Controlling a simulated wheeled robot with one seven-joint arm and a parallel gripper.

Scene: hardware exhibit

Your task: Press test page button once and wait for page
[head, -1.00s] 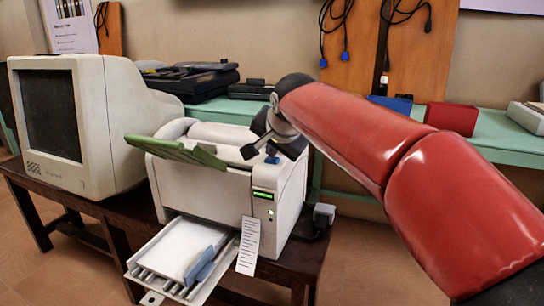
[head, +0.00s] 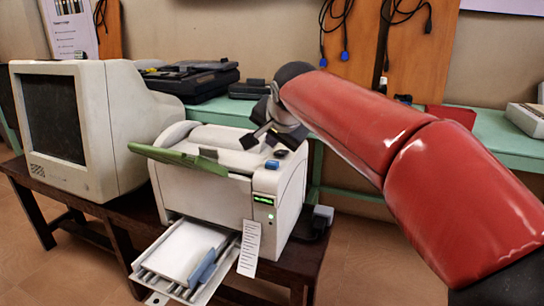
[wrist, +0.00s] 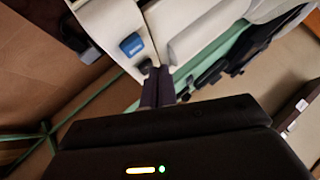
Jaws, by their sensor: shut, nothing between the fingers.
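The white printer (head: 208,190) stands on a dark wooden table, with a raised green flap (head: 178,158). A blue button (head: 272,164) is on its top front right corner, with a darker button (head: 281,154) just behind it. The blue button also shows in the wrist view (wrist: 131,44), its label too small to read. My gripper (head: 272,139) is above this corner, shut and empty. In the wrist view its fingers (wrist: 158,85) point at the corner beside the dark button (wrist: 145,65); I cannot tell whether they touch it. The front display (head: 263,200) glows green.
The printer's front tray (head: 185,262) sticks out with white paper and a blue guide. A printed strip (head: 249,248) hangs at the printer's front. An old monitor (head: 75,125) stands close on the left. A green bench (head: 490,150) with dark devices runs behind.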

